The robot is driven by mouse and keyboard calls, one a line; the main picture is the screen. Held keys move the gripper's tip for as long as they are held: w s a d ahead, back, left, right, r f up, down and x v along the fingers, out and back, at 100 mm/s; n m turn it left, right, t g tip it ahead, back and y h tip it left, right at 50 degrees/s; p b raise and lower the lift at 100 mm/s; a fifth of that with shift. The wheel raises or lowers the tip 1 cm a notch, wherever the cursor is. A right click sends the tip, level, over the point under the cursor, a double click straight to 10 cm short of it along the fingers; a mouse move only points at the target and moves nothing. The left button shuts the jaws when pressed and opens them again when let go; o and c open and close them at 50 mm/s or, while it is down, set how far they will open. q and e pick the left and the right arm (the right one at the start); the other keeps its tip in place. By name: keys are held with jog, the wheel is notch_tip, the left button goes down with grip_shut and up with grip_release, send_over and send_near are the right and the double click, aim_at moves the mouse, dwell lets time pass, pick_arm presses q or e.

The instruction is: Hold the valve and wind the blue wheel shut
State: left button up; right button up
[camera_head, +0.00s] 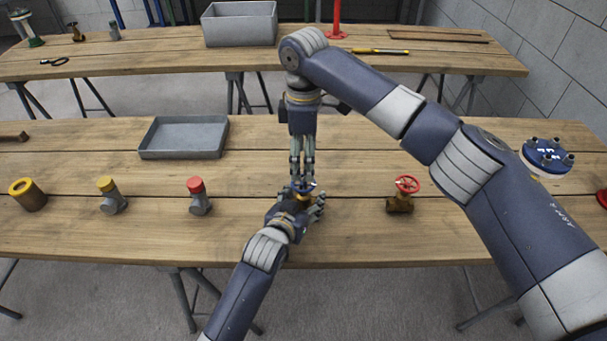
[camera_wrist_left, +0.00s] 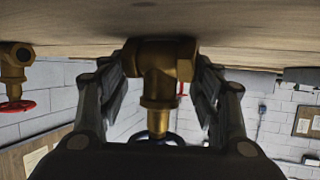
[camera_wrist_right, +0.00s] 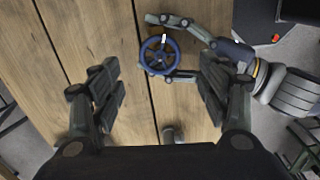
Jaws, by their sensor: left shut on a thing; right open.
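The brass valve (camera_wrist_left: 160,72) with the blue wheel stands on the near table, and my left gripper (camera_head: 308,207) is shut around its body from the front. In the left wrist view the valve body sits between both fingers, and the wheel (camera_wrist_left: 157,138) shows as a dark rim, partly hidden. My right gripper (camera_head: 303,177) points down over the valve. It is open and empty. The right wrist view shows the blue wheel (camera_wrist_right: 159,54) below its fingers, toward the top of the picture, with a white mark on the rim.
A second brass valve with a red wheel (camera_head: 401,194) stands to the right. Fittings with red (camera_head: 199,196) and yellow (camera_head: 111,196) caps and a yellow-ended cylinder (camera_head: 28,195) stand left. A grey tray (camera_head: 184,137) lies behind them. A blue flange (camera_head: 547,157) is far right.

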aim_at(303, 183)
notch_tip(303, 183, down, 6)
jog(key=shift+f, duration=0.1)
jog(key=shift+c, duration=0.5)
jog(key=c, duration=1)
